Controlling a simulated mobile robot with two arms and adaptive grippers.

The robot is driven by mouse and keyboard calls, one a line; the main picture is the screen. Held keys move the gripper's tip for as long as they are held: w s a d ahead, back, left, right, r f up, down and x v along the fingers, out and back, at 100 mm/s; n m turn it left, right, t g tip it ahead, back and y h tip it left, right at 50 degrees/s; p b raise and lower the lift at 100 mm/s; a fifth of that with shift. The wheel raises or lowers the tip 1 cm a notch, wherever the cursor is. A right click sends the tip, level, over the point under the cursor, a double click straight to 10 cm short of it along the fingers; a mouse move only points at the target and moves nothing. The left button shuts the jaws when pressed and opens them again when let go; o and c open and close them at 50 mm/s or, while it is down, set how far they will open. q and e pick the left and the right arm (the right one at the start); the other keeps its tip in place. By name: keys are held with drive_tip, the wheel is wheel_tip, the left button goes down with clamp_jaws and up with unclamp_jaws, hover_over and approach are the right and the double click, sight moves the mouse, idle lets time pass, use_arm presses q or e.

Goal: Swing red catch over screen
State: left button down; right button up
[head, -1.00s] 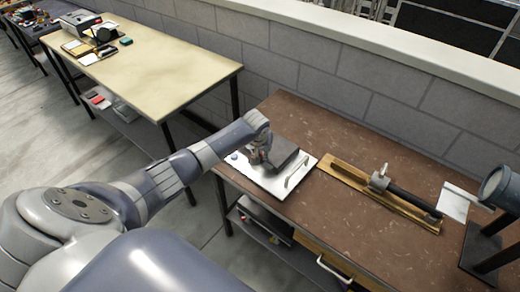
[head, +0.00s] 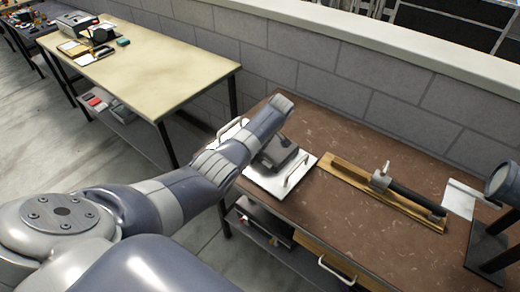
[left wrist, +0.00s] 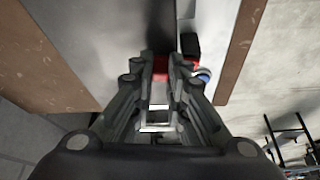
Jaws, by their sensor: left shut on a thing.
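A dark grey screen-like block (head: 278,158) sits on a white plate (head: 258,180) on the brown workbench. My left gripper (left wrist: 160,68) reaches over this block; in the head view my forearm and wrist hide most of it. In the left wrist view its fingers are closed on a red part, the red catch (left wrist: 161,67), whose ends are partly hidden by the fingers. The grey face of the block (left wrist: 110,35) lies beyond and left of the fingers. A small round blue knob (left wrist: 204,75) is just right of the fingertips. My right gripper is not in view.
Metal handles (head: 299,168) stand on the plate. A wooden board with a dark cylindrical tool (head: 410,199) lies to the right, and a lamp-like stand (head: 490,235) is at the right edge. A block wall (head: 330,80) runs behind the bench.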

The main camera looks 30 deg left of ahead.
use_arm(q)
drive_tip(key=shift+w+a+n+g+b, duration=0.2)
drive_tip(key=shift+a+n+g+b, duration=0.15)
drive_tip(key=shift+n+b, duration=0.6)
drive_tip(key=shift+r, duration=0.1)
drive_tip(key=c, duration=1.6)
unclamp_jaws()
drive_tip(key=v, duration=1.2)
drive_tip(key=shift+d, duration=0.1)
